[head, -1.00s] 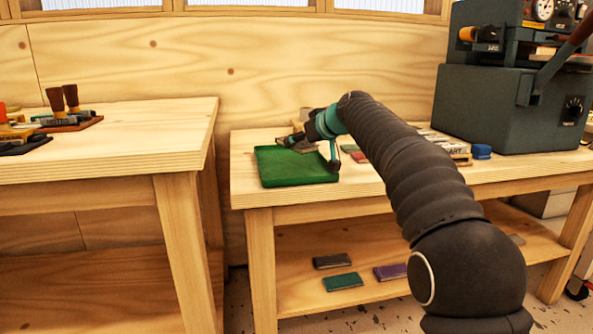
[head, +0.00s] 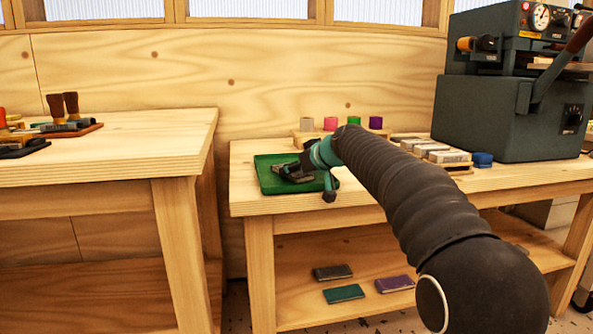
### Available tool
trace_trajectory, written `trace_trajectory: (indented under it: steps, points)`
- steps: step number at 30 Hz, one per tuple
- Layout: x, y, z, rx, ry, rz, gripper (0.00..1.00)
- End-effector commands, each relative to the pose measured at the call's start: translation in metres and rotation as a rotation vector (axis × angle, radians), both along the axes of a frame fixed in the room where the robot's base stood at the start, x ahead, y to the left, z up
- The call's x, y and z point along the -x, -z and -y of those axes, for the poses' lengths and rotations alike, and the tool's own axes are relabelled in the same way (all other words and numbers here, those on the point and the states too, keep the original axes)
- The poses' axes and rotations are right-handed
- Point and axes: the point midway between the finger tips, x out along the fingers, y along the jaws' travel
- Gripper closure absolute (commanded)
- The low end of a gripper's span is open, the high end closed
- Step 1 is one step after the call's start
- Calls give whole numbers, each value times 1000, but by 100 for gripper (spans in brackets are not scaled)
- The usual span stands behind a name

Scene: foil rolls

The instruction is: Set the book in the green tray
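The green tray (head: 262,184) lies on the right workbench near its left end. My gripper (head: 296,171) is over the tray, low and pointing left, with its teal wrist at the tray's right side. A flat dark grey shape (head: 292,179) shows at my fingertips, inside the tray's outline. It looks like a small book, but it blends with the dark fingers. I cannot tell whether the fingers are closed on it or whether it touches the tray floor.
A wooden rack (head: 305,137) with several coloured foil rolls stands behind the tray. Pale blocks (head: 448,157), a blue round item (head: 482,160) and a heavy press (head: 500,110) are to the right. Dark, teal (head: 343,293) and purple (head: 395,284) books lie on the lower shelf.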

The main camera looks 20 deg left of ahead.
Motion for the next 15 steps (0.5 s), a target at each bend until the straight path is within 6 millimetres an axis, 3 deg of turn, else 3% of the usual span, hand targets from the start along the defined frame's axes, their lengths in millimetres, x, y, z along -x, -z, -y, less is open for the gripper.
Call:
trace_trajectory:
  steps: [1, 2, 4, 15]
  points:
    - [0, 3, 0, 0, 0, 0, 80]
    - [0, 2, 0, 0, 0, 0, 33]
    - [0, 2, 0, 0, 0, 0, 16]
    - [0, 0, 0, 0, 0, 0, 13]
